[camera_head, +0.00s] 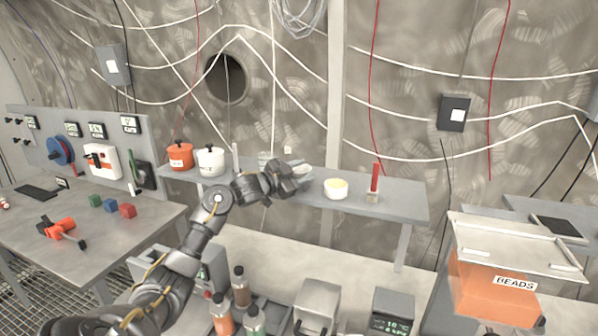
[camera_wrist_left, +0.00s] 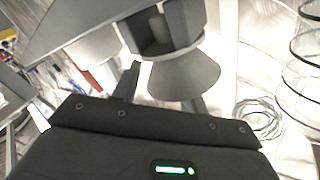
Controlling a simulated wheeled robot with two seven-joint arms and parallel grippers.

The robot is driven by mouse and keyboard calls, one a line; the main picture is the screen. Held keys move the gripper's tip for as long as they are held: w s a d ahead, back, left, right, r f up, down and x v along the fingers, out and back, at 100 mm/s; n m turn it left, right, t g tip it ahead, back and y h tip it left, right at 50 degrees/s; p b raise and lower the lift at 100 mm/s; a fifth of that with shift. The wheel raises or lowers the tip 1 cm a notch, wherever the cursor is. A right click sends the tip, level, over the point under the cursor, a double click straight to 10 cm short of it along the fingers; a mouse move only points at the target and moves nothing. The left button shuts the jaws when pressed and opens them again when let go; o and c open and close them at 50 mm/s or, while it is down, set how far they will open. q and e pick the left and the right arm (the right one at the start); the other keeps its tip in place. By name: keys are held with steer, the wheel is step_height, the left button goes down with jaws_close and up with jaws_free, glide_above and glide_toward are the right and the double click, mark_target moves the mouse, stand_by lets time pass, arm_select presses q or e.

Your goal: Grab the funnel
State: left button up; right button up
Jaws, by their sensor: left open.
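The funnel appears in the left wrist view as a plain grey cone (camera_wrist_left: 185,76), its narrow end running into a dark holder-like part. In the head view it is mostly hidden behind my left gripper; only a pale edge (camera_head: 303,170) shows. My left gripper (camera_head: 289,179) is open at the front of the wall shelf, close to the funnel. In the left wrist view one finger (camera_wrist_left: 126,82) shows left of the cone and another partly behind its lower edge. I cannot tell whether they touch it. My right gripper is not in view.
The shelf (camera_head: 400,198) also holds an orange pot (camera_head: 180,156), a white pot (camera_head: 210,161), a clear glass (camera_head: 263,159), a white bowl (camera_head: 336,189) and a red-handled brush (camera_head: 374,183). Bottles (camera_head: 241,287) stand below. An orange BEADS bin (camera_head: 478,290) is at right.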

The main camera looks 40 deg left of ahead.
arm_select(q)
steer(key=shift+w+d, duration=0.15)
steer(key=shift+w, duration=0.2)
steer(key=shift+s, duration=0.1)
steer(key=shift+c, duration=0.2)
jaws_close()
